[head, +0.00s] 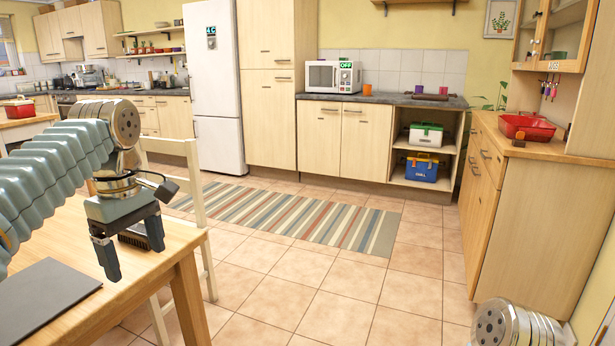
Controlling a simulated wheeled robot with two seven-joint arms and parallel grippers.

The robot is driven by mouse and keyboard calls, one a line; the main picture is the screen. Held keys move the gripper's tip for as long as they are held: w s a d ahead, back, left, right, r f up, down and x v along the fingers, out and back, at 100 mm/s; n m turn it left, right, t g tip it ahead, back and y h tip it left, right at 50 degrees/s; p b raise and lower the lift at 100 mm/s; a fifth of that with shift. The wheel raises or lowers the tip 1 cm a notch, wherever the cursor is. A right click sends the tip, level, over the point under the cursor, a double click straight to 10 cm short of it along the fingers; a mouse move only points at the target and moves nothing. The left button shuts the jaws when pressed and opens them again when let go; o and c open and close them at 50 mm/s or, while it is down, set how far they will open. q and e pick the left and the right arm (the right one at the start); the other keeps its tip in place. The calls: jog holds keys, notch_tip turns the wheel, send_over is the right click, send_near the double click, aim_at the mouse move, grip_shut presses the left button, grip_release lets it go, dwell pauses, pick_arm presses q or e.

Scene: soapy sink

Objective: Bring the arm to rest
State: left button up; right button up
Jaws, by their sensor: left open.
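My left arm comes in from the left, over the wooden table (150,268). Its left gripper (133,262) hangs down with its two fingers apart, open and empty, above the table near its right edge. A dark brush-like object (133,238) shows partly behind the fingers; whether they touch it I cannot tell. Only a rounded metal part of my right arm shows at the bottom right; my right gripper is out of the picture.
A dark flat board (42,298) lies on the table below my left arm. A pale chair (182,152) stands right behind the table. A striped rug (290,212) covers part of the tiled floor. A red basin (527,127) sits on the right counter (560,150). The middle floor is clear.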

pick_arm(q)
jog(key=w+d+f+m, duration=0.2)
jog(key=w+f, duration=0.2)
jog(key=f, duration=0.5)
jog(key=w+d+f+m, duration=0.2)
jog(key=w+d+f, duration=0.15)
jog(key=f, duration=0.45)
jog(key=d+f+m+h, duration=0.2)
jog(key=d+f+m, duration=0.15)
jog(key=f, duration=1.45)
jog(key=s+d+f+m+h, duration=0.1)
jog(key=s+d+f, duration=0.3)
jog(key=s+f, duration=0.6)
jog(key=s+d+f+m+h, duration=0.1)
jog(key=s+d+f+m, duration=0.2)
jog(key=s+f, duration=0.8)
jog(key=shift+d+f, duration=0.15)
jog(key=shift+d, duration=0.3)
